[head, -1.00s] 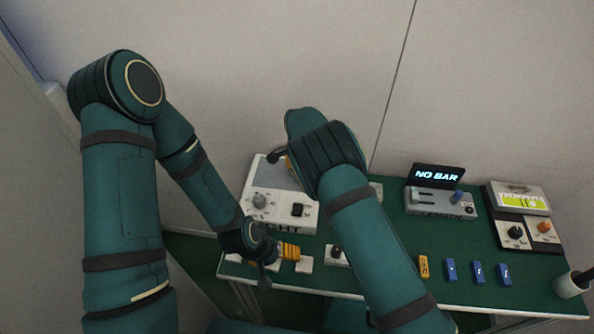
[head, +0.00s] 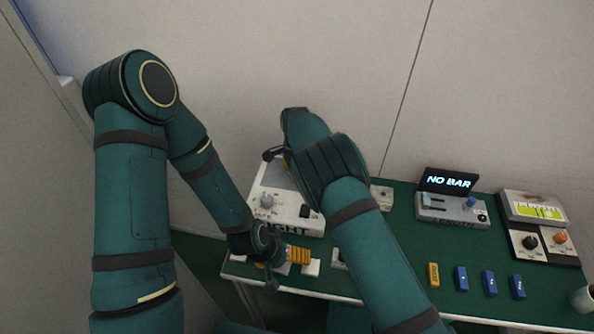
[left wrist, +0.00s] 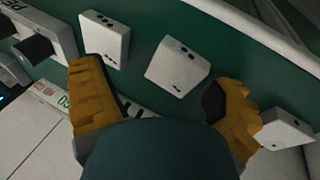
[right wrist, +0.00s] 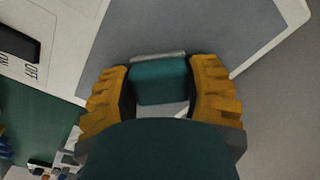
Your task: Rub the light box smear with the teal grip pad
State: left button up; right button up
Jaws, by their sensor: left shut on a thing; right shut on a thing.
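The light box (head: 258,207) is a white unit with a knob, a black switch and a grey panel at the back left of the green table. Its grey panel (right wrist: 225,30) fills the top of the right wrist view. My right gripper (right wrist: 160,92) is shut on the teal grip pad (right wrist: 160,78) over this panel; I cannot tell whether the pad touches it. I cannot make out a smear. My left gripper (head: 300,256) is low in front of the light box, fingers around something mostly hidden by the wrist in the left wrist view (left wrist: 165,112).
Small white blocks (left wrist: 178,68) lie along the front edge near my left gripper.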

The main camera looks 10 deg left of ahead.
pick_arm(q)
jog(key=shift+s+a+r+p, duration=0.15)
jog(key=shift+a+r+p, duration=0.3)
jog(key=shift+p, duration=0.7)
pick_arm(e)
jog(key=shift+w+a+r, duration=0.1)
jog(key=shift+w+r, duration=0.05)
jog(key=shift+r, duration=0.8)
jog(key=shift+w+a+r, duration=0.1)
jog(key=shift+r, duration=0.8)
pick_arm(q)
jog(key=shift+d+r+p, duration=0.15)
jog(key=shift+r+p, duration=0.25)
jog(key=shift+r, duration=0.1)
pick_arm(e)
jog(key=shift+d+r, duration=0.1)
jog(key=shift+r, duration=0.75)
jog(key=shift+r, duration=0.1)
pick_arm(q)
jog(key=shift+r+p, duration=0.75)
jog(key=shift+r, duration=0.05)
pick_arm(e)
jog(key=shift+r, duration=1.4)
